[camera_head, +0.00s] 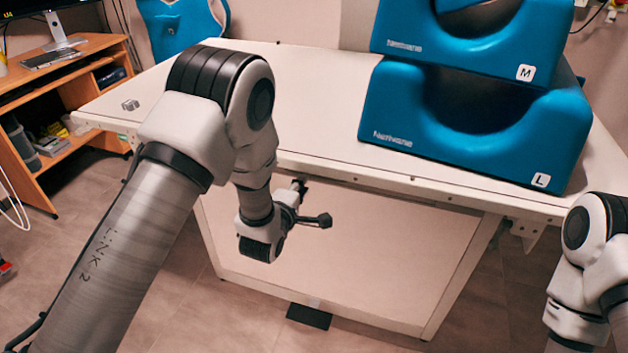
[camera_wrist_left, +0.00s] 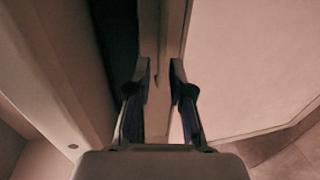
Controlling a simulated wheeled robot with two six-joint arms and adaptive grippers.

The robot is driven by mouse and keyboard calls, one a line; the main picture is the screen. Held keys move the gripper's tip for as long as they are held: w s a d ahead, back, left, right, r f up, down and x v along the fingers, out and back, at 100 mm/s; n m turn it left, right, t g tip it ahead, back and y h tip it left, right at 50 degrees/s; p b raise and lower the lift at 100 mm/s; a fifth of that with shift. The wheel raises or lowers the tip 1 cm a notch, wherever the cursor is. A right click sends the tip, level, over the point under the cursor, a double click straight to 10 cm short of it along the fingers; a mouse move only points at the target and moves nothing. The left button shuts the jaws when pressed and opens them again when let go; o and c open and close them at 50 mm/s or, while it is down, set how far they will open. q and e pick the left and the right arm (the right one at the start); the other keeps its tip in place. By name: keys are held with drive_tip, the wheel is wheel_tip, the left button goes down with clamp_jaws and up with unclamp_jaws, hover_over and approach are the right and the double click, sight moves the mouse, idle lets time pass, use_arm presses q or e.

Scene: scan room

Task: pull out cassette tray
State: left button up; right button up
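The cassette tray cannot be clearly told apart in the head view; a dark gap and a long pale rail (camera_head: 400,186) run under the front edge of the tabletop. My left gripper (camera_head: 302,188) is at that rail, partly hidden by its own wrist. In the left wrist view, the two fingers of my left gripper (camera_wrist_left: 160,75) stand a short way apart. A narrow pale strip (camera_wrist_left: 164,35) runs between them; whether they touch it cannot be seen. My right arm shows at the lower right of the head view, its gripper out of frame.
The white table (camera_head: 315,100) carries two stacked blue head holders (camera_head: 470,135) marked M and L at the right. A small grey object (camera_head: 130,105) lies near its left corner. A white panel (camera_head: 370,255) hangs below. A wooden desk (camera_head: 60,75) stands at the left.

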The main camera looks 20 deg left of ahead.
sight(311, 177)
use_arm(q)
drive_tip(key=w, duration=0.2)
drive_tip(key=w+f, duration=0.1)
drive_tip(key=w, duration=0.2)
drive_tip(key=shift+w+d+f, duration=0.25)
drive_tip(key=shift+w+d, duration=0.05)
drive_tip(key=shift+d, duration=0.05)
drive_tip(key=shift+w+f, duration=0.1)
drive_tip(key=shift+w, duration=0.5)
clamp_jaws()
drive_tip(key=shift+s, duration=0.1)
